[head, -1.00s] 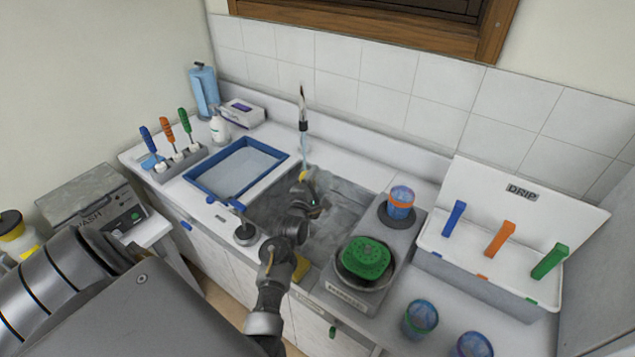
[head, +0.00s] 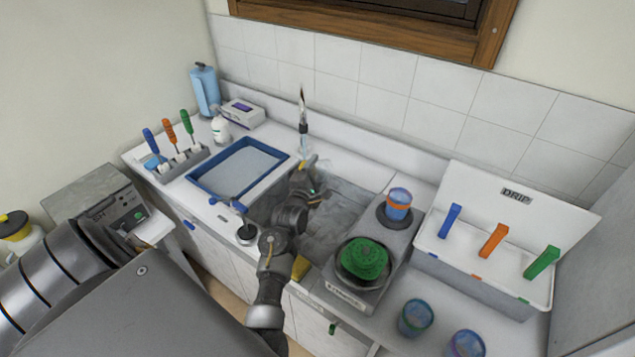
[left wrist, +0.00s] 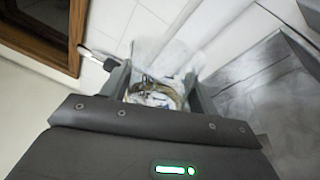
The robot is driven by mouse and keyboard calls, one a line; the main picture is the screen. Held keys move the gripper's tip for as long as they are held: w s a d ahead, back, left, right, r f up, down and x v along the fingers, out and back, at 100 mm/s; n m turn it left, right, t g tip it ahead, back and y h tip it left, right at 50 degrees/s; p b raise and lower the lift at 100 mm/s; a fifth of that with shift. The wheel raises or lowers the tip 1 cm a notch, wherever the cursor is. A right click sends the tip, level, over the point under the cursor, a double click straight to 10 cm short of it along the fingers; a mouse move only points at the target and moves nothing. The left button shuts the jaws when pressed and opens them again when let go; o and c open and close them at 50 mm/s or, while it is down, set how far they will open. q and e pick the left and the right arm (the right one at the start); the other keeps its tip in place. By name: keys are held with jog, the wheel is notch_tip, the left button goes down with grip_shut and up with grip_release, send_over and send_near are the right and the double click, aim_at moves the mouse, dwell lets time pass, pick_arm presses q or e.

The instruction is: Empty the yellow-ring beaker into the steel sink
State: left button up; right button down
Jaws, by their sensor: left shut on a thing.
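My left gripper (head: 310,172) is over the back left part of the steel sink (head: 335,220), close to the tap (head: 303,125). It is shut on the clear yellow-ring beaker (left wrist: 157,88), which shows between the fingers in the left wrist view with a dull yellowish band. In the head view the gripper mostly hides the beaker, so its tilt and what is in it cannot be told. The grey sink floor also shows in the left wrist view (left wrist: 262,90). My right gripper is out of view.
A blue-rimmed tray (head: 198,186) lies left of the sink. Right of it stands a grey device with an orange-ringed beaker (head: 397,205) and a green scrubber-like thing (head: 364,258). Two more beakers (head: 416,318) (head: 467,345) stand at the front right. The DRIP rack (head: 480,265) is at the right.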

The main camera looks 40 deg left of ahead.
pick_arm(q)
jog(key=m, duration=0.5)
jog(key=shift+r+m, duration=0.25)
jog(key=shift+m, duration=0.15)
jog(key=m, duration=0.5)
jog(key=shift+r, duration=0.15)
jog(key=m, duration=0.3)
jog(key=shift+r+m, duration=0.15)
jog(key=shift+m, duration=1.35)
jog(key=m, duration=0.2)
jog(key=shift+r+m, duration=0.2)
jog(key=shift+m, duration=0.2)
jog(key=m, duration=0.2)
jog(key=shift+m, duration=0.4)
